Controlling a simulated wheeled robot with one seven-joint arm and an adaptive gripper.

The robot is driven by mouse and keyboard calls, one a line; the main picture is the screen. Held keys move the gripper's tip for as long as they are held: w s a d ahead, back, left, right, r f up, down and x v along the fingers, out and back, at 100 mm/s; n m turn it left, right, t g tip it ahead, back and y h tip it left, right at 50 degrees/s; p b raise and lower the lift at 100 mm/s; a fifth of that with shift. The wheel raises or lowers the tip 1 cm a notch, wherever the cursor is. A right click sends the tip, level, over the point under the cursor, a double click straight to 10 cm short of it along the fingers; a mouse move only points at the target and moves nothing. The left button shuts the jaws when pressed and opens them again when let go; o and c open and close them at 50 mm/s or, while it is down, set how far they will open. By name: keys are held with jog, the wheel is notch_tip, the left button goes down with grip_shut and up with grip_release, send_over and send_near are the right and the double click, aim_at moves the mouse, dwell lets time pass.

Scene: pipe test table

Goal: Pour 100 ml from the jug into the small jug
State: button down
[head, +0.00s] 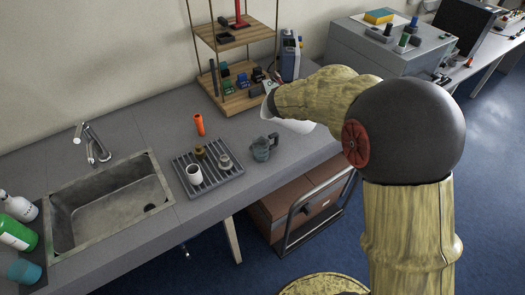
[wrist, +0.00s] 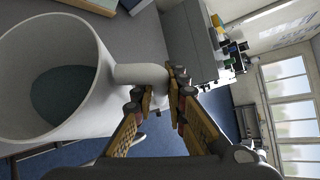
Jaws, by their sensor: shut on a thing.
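My gripper (wrist: 163,92) is shut on the handle of a large white jug (wrist: 98,95) in the wrist view. The jug's wide mouth faces the wrist camera and a dark grey-blue liquid shows inside. In the head view, only white parts of this jug (head: 300,127) show past my arm, above the counter's right part. My fingers are hidden there. A small grey-blue jug (head: 261,149) with a handle stands upright on the counter, to the lower left of the held jug. Its inside cannot be made out.
A ribbed drying tray (head: 222,186) holds a white cup (head: 194,174) and small brown and grey items. An orange object (head: 199,125) stands behind it. A wooden shelf (head: 245,102) and a blue-grey device (head: 290,58) stand at the back. The sink (head: 108,205) and bottles are left.

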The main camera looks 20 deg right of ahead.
jog(key=shift+a+r, duration=0.1)
dwell(0.6)
jog(key=shift+a+h+b, duration=0.2)
jog(key=shift+h+b, duration=0.1)
jog(key=shift+b, duration=0.05)
jog(key=shift+a+n+b, duration=0.25)
jog(key=shift+n+b, duration=0.05)
jog(key=shift+b, duration=0.05)
dwell(0.6)
jog(key=shift+a, duration=0.15)
jog(key=shift+a+h+b, duration=0.2)
jog(key=shift+h+b, duration=0.2)
dwell(0.6)
jog(key=shift+a+n+t+b, duration=0.3)
jog(key=shift+a+b, duration=0.05)
jog(key=shift+b, duration=0.1)
dwell(0.3)
